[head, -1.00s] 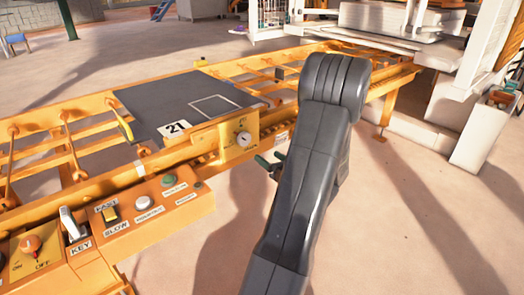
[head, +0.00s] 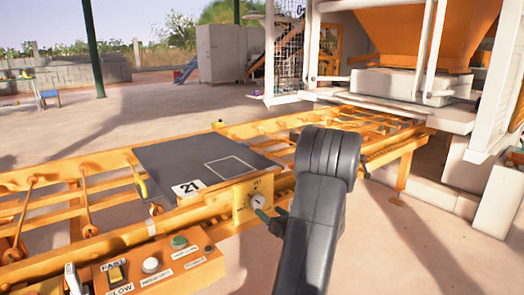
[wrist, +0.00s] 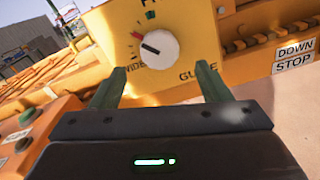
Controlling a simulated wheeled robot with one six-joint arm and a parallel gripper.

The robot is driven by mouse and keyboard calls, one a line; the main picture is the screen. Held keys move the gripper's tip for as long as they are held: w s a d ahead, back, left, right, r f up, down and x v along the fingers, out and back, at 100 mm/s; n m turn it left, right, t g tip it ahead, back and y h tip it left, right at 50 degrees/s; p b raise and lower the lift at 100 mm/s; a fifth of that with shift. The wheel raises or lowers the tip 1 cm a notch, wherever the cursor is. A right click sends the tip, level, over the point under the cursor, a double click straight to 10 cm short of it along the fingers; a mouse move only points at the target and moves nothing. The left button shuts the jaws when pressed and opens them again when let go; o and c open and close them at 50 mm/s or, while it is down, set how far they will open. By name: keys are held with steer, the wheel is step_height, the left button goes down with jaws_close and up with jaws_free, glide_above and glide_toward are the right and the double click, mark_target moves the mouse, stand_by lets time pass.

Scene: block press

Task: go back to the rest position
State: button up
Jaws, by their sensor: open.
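My gripper (wrist: 158,88) is open in the wrist view, its two green fingers apart with nothing between them. A white round dial (wrist: 157,46) with a dark pointer on a yellow box (wrist: 195,20) lies just beyond the fingertips. I cannot tell from this view whether the fingers touch the box. In the head view my dark grey arm stands right of centre. A green fingertip shows at its left, close to the yellow box (head: 242,204). The rest of the gripper is hidden behind the arm.
An orange conveyor frame (head: 60,248) runs across, carrying a dark plate (head: 185,155) marked 21. A control panel (head: 160,268) with buttons and a switch is at lower left. The white and orange press (head: 415,85) stands at upper right. Open floor (head: 400,250) lies to the right.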

mark_target(260, 203)
steer(key=b+x, duration=0.1)
steer(key=x, duration=0.5)
steer(key=shift+w+a+f, duration=0.1)
steer(key=shift+n+b, duration=0.3)
steer(key=shift+r+p, duration=0.25)
steer(key=shift+p, duration=0.2)
